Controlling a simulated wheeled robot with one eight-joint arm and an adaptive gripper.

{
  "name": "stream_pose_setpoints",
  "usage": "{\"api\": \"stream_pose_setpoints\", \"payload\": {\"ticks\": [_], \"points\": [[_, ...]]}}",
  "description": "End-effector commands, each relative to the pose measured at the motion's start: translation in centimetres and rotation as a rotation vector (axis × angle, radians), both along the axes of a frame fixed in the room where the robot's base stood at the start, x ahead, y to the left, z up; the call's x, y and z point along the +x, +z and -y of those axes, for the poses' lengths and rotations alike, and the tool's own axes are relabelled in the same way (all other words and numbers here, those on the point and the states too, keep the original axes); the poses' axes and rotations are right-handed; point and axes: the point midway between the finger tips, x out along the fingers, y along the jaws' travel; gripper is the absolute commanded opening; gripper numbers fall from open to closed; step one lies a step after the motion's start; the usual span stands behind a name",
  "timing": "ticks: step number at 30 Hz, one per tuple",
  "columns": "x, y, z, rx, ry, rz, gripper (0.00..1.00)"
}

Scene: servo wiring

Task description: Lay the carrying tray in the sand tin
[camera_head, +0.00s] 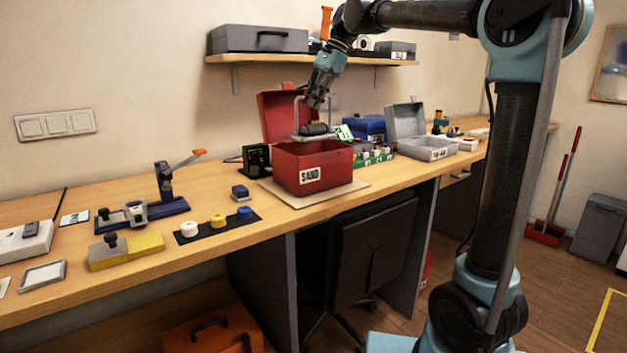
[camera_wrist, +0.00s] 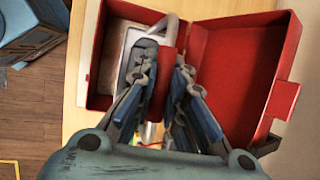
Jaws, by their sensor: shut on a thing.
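The sand tin (camera_head: 325,168) is a red box labelled SAND on the bench, with its lid (camera_head: 284,113) open at the back. In the wrist view the tin (camera_wrist: 98,58) lies below and its lid (camera_wrist: 245,75) is to the right. My gripper (camera_head: 314,102) is above the tin, pointing down, shut on the carrying tray's handle. The tray (camera_head: 303,137) hangs roughly level at the tin's opening, with a dark item on it. The tray (camera_wrist: 128,42) also shows in the wrist view. My fingers hide part of it. I cannot tell whether it touches the tin.
The tin stands on a pale board (camera_head: 362,185). An open grey box (camera_head: 428,148) and a blue case (camera_head: 363,127) are to the right. A black strip with knobs (camera_head: 190,236) lies left. A shelf (camera_head: 345,61) is behind my arm.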

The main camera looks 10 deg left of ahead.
Motion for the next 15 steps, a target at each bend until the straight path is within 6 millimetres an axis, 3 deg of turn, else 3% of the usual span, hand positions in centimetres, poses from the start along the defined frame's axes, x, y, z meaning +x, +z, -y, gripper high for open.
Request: {"api": "stream_pose_setpoints", "payload": {"ticks": [15], "points": [[-0.5,-5.6,-0.2,0.001,0.000,-0.001,0.00]]}}
